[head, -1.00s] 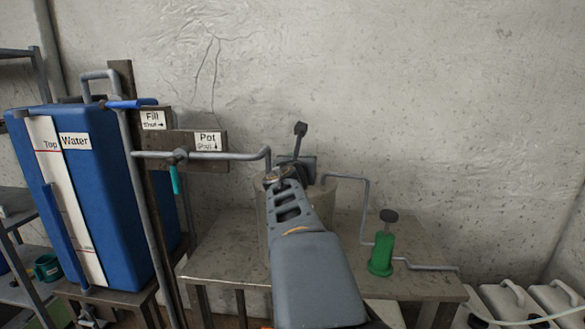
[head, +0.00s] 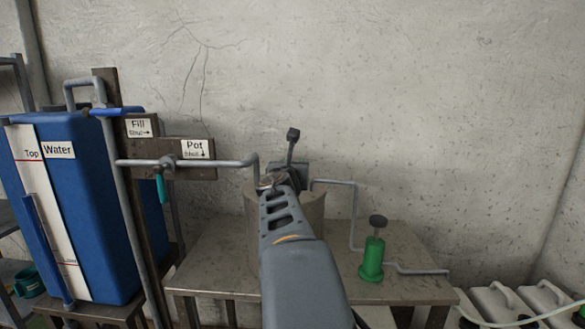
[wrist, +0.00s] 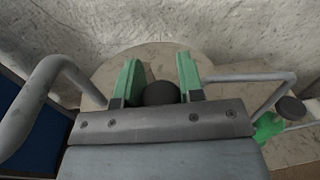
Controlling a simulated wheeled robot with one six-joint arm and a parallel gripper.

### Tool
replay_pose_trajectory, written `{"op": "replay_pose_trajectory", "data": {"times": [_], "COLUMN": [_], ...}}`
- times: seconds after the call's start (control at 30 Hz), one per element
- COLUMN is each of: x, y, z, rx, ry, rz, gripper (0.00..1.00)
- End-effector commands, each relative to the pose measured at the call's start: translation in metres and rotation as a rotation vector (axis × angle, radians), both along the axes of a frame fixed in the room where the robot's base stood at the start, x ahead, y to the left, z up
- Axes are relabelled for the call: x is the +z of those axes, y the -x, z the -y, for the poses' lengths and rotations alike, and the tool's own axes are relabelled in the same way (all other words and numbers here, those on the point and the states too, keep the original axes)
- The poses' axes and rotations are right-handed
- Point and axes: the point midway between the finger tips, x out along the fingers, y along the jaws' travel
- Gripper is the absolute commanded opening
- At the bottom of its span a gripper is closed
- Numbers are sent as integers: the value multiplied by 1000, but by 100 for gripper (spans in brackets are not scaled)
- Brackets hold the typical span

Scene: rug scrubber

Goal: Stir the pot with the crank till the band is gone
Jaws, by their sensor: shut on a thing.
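The pot (head: 314,207) is a tan round vessel on a metal table, partly hidden behind my arm in the head view. Its pale round top (wrist: 180,55) shows in the wrist view. My gripper (wrist: 158,82) is over the pot, its two green fingers on either side of a dark round knob (wrist: 160,93), which I take for the crank's knob. The gripper is shut on it. The rest of the crank is hidden under the gripper. I see no band in either view; the pot's inside is not visible.
A blue water tank (head: 95,190) stands left, with pipes and the Fill (head: 139,128) and Pot (head: 195,149) labels. A pipe runs from it to the pot. White jugs (head: 500,303) are lower right.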

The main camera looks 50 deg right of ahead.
Motion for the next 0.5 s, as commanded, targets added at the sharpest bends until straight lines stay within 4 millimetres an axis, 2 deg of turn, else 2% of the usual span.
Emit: {"op": "replay_pose_trajectory", "data": {"times": [0.47, 0.5], "x": [-1, -1], "y": [0, 0], "z": [0, 0], "rx": [2, 2], "ry": [-1, -1], "rz": [-3, -3], "gripper": [0, 36]}}
